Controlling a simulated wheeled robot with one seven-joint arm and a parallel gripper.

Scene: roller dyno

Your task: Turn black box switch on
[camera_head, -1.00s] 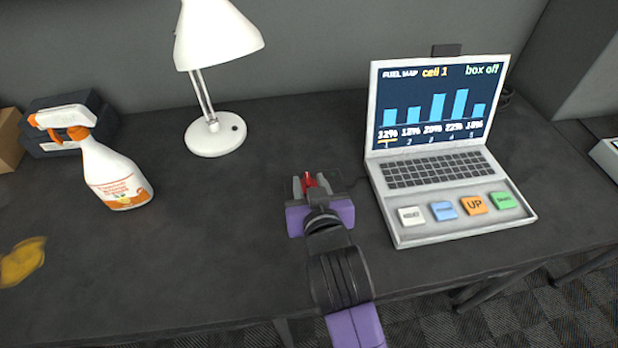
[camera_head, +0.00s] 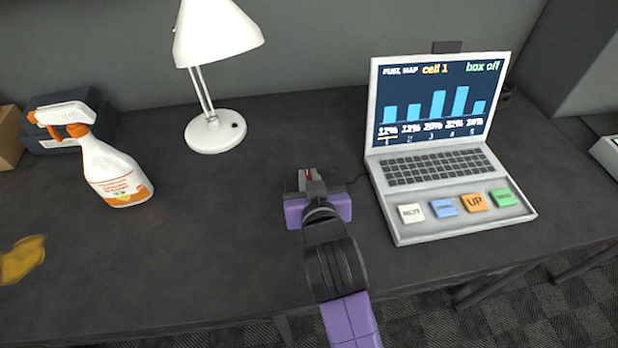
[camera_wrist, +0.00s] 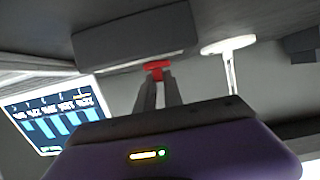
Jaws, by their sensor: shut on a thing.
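The black box (camera_wrist: 130,38) fills the upper left of the wrist view, with its red switch (camera_wrist: 157,66) at the edge facing me.
The laptop stands right of my gripper, with a cable beside it. A white lamp (camera_head: 216,135), a spray bottle (camera_head: 115,175) and a yellow cloth (camera_head: 22,260) are on the left. The dark table (camera_head: 190,235) is clear in between.

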